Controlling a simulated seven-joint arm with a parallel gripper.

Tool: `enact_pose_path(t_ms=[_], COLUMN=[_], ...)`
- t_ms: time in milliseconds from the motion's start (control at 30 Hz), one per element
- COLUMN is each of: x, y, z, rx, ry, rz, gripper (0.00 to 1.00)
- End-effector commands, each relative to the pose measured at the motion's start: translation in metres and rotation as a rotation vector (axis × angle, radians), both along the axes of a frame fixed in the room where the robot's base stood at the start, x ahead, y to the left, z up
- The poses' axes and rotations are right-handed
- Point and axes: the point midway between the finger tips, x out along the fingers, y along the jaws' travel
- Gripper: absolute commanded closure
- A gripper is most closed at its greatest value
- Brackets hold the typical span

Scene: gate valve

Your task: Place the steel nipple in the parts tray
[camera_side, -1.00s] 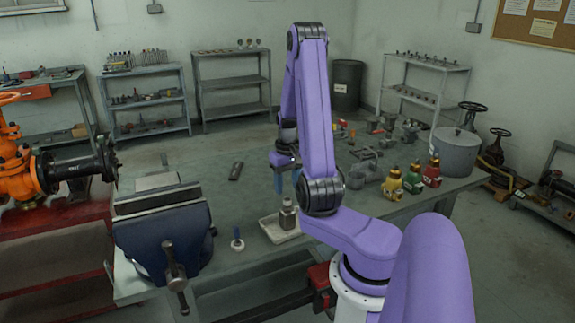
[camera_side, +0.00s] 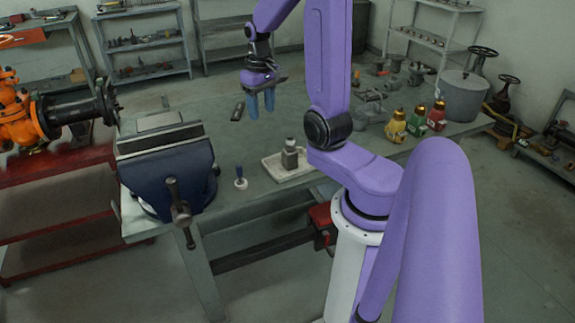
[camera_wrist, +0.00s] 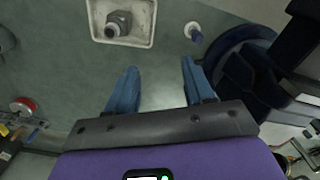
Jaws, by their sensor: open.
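The parts tray (camera_side: 271,171) is a shallow off-white tray near the bench's front edge. A grey metal fitting with a lighter top, which looks like the steel nipple (camera_side: 289,158), stands in it. The wrist view shows the nipple (camera_wrist: 118,22) inside the rim of the tray (camera_wrist: 97,12) at the top, apart from my fingers. My gripper (camera_side: 261,108) is up and behind the tray, to its left in the side view. Its blue fingers are spread and empty, and the gap also shows in the wrist view (camera_wrist: 158,85).
A blue bench vise (camera_side: 168,172) stands left of the tray. A small blue-handled item on a white base (camera_side: 240,180) is between them.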

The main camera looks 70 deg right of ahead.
Motion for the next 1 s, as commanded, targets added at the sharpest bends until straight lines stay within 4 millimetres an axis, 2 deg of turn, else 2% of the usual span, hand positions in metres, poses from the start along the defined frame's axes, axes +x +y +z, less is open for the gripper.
enact_pose_path(t_ms=[33, 200, 467, 767, 1000], x=[0.005, 0.013, 0.006, -0.026, -0.069], y=[0.013, 0.054, 0.116, 0.178, 0.216], z=[0.001, 0.005, 0.009, 0.013, 0.016], rx=[-0.001, -0.002, -0.002, 0.000, 0.003], ry=[-0.001, -0.004, -0.007, -0.014, -0.017], rz=[0.057, 0.222, 0.476, 0.769, 1.004], gripper=[0.48, 0.48, 0.48, 0.48, 0.48])
